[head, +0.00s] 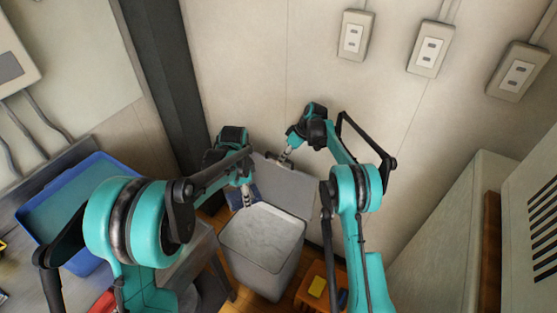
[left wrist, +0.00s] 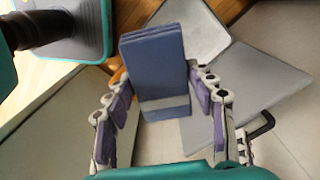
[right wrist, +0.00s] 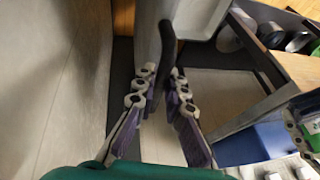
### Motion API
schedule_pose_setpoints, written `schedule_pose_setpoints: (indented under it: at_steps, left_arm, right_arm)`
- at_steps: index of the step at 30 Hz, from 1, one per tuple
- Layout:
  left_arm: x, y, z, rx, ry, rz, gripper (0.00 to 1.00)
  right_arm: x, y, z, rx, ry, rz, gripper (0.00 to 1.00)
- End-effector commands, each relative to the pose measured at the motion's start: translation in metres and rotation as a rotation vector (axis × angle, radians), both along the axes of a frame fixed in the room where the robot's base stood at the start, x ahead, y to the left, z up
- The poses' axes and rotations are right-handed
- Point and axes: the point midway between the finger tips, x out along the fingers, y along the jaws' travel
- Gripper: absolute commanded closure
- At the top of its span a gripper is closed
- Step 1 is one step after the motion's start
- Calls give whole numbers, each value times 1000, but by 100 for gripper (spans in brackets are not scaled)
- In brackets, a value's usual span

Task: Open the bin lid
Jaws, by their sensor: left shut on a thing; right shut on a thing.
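The grey bin (head: 285,268) stands on the floor against the wall, its pale inside visible from above. Its grey lid (head: 292,188) is raised behind the opening, tilted up toward the wall. The lid also shows in the left wrist view (left wrist: 250,85), with its black handle (left wrist: 264,127). My right gripper (head: 281,161) is at the lid's upper edge; in the right wrist view its fingers are closed around the black handle (right wrist: 168,45). My left gripper (left wrist: 163,95) is shut on a blue block with a grey band (left wrist: 152,62), beside the bin opening.
A blue tray (head: 62,195) lies on the table at left. A brown stool or box with a yellow item (head: 317,287) is right of the bin. A dark pillar (head: 165,80) stands behind my left arm. A pale cabinet (head: 455,225) bounds the right.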

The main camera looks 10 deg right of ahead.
Motion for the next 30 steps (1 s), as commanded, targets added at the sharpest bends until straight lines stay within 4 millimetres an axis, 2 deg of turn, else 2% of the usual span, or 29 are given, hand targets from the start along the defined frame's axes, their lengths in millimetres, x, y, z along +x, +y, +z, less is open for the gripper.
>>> schedule_pose_setpoints:
  at_steps: [19, 20, 21, 22, 30]
  left_arm:
    - [0, 0, 1, 0, 0, 0, 76]
    - [0, 0, 1, 0, 0, 0, 76]
    - [0, 0, 1, 0, 0, 0, 76]
    - [0, 0, 1, 0, 0, 0, 76]
    - [0, 0, 2, 0, 0, 0, 76]
  right_arm:
    - [2, -2, 1, 2, 1, 5, 100]
    - [2, -2, 1, 3, 0, 5, 82]
    - [2, -2, 2, 3, 0, 5, 71]
    - [2, -2, 2, 3, 0, 5, 67]
    - [2, -3, 2, 2, 2, 3, 67]
